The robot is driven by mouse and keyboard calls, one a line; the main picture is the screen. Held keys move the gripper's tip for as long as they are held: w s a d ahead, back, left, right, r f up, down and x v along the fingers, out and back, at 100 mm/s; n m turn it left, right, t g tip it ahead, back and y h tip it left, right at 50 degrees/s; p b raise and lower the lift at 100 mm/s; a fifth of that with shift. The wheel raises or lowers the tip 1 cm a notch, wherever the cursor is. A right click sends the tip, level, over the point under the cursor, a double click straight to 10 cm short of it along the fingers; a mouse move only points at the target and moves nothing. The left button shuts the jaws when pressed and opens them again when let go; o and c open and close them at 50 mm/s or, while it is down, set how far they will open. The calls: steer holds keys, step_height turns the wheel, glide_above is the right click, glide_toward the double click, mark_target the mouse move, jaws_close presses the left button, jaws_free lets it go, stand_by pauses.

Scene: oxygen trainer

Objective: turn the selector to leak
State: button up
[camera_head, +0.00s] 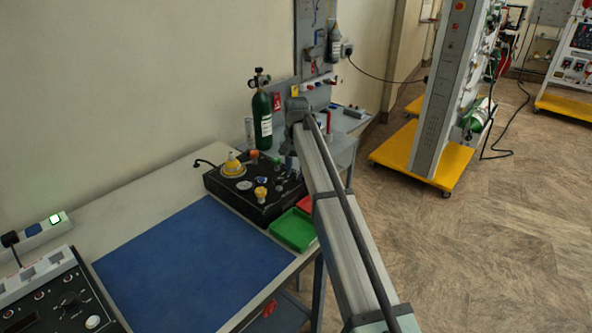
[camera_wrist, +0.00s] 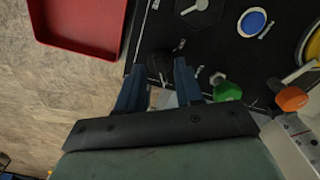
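The black trainer panel (camera_head: 225,195) stands at the back of the table and fills the upper right of the wrist view (camera_wrist: 225,50). A round black knob (camera_wrist: 159,64), likely the selector, shows on it between my fingers. My gripper (camera_wrist: 160,70) is open, with one blue-grey finger on each side of the knob. I cannot tell whether the fingers touch it. The labels around the knob are too small to read. In the head view my arm hides the knob.
A green knob (camera_wrist: 227,91) and an orange knob (camera_wrist: 293,98) are close to the right of my gripper. A red tray (camera_wrist: 85,25) lies beside the panel, near a green tray (camera_head: 292,230). A green bottle (camera_head: 262,120) stands behind. The blue mat (camera_head: 195,268) is bare.

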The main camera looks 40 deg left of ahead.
mark_target(296, 173)
step_height(296, 173, up, 13)
stand_by(0.5)
stand_by(0.4)
